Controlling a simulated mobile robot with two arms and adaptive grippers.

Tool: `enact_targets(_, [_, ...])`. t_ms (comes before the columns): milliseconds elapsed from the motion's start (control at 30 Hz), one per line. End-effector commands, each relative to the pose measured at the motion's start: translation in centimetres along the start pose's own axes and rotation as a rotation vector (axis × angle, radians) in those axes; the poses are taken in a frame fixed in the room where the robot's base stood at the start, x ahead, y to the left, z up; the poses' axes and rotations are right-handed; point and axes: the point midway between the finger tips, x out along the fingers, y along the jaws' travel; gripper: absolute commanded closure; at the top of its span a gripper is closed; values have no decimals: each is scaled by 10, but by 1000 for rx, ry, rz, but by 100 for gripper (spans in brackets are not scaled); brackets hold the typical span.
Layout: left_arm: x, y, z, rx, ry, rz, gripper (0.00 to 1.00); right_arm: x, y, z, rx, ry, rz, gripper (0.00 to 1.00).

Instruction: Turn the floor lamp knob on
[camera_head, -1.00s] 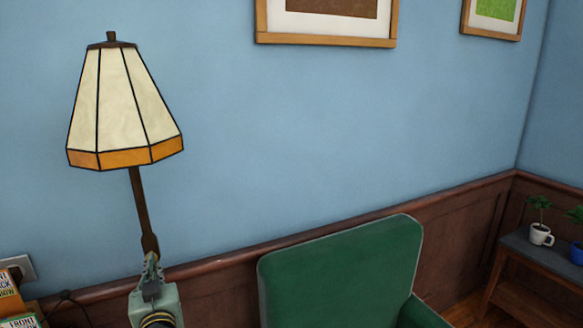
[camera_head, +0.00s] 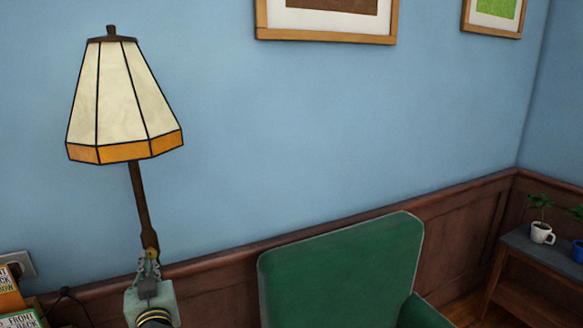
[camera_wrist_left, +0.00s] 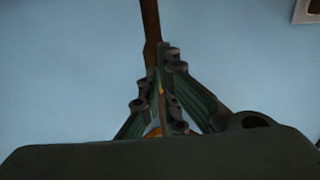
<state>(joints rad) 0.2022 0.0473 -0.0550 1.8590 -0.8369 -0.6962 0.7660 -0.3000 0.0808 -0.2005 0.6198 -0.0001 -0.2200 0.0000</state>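The floor lamp has a cream panelled shade (camera_head: 120,95) with an orange lower band, and a dark brown pole (camera_head: 138,195) below it. A small gold-coloured part, apparently the lamp knob (camera_head: 151,254), shows at the low end of the visible pole, at my left gripper's tips. My left gripper (camera_head: 149,264) comes up from below in front of the pole. In the left wrist view its fingers (camera_wrist_left: 161,80) are close together, with a bit of gold between them, and appear shut on the knob. The fingers hide most of the knob. My right gripper is not in view.
A green armchair (camera_head: 340,265) stands right of the lamp against brown wainscot. Books (camera_head: 12,295) and a wall socket are at the lower left. A wooden side table (camera_head: 535,270) with potted plants is at the far right. Framed pictures hang on the blue wall.

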Motion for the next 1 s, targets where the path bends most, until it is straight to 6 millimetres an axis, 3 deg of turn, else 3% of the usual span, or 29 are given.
enact_targets(500, [-56,0,4,1,-9,1,100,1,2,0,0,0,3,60])
enact_targets(1000, [-60,0,1,53,-8,2,100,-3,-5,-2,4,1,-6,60])
